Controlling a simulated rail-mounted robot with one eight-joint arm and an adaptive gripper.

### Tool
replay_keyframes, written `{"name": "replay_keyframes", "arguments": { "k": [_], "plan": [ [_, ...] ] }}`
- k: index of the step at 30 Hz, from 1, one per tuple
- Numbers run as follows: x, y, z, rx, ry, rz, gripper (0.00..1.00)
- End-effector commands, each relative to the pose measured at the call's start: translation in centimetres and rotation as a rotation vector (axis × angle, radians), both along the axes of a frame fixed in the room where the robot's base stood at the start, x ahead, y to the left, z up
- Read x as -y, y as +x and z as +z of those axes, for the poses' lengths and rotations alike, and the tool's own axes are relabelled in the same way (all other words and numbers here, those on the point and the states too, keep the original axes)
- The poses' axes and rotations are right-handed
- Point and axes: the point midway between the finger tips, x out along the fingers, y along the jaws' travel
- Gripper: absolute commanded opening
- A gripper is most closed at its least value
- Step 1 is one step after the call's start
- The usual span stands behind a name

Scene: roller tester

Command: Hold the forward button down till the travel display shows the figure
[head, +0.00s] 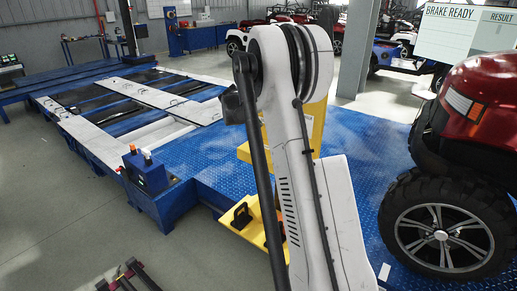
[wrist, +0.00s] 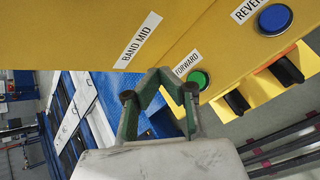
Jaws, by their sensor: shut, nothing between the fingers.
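The forward button is a round green button (wrist: 201,77) on a yellow panel (wrist: 150,58) in the wrist view, with a FORWARD label (wrist: 186,62) beside it. My gripper (wrist: 160,73) is shut and empty. Its joined tips show just left of the green button, below the label, and do not cover the button's centre. I cannot tell how far the tips are from the panel. A blue button (wrist: 274,18) labelled REVERSE sits at the upper right. No travel figure is readable in either view. In the head view my arm hides the gripper and the buttons.
A BAND MID label (wrist: 138,41) is on the panel. In the head view, a red vehicle (head: 480,100) stands at right, below a BRAKE READY board (head: 455,40). The blue roller bed (head: 130,90) lies at left.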

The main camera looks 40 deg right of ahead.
Motion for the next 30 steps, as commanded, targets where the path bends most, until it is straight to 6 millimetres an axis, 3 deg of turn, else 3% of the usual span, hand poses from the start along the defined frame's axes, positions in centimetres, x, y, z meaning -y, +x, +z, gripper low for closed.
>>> {"name": "replay_keyframes", "arguments": {
  "k": [18,30],
  "plan": [
    [0.0,0.0,-7.3,0.0,0.0,0.0,0.0],
    [0.0,0.0,-8.2,0.0,0.0,0.0,0.0]
  ]
}}
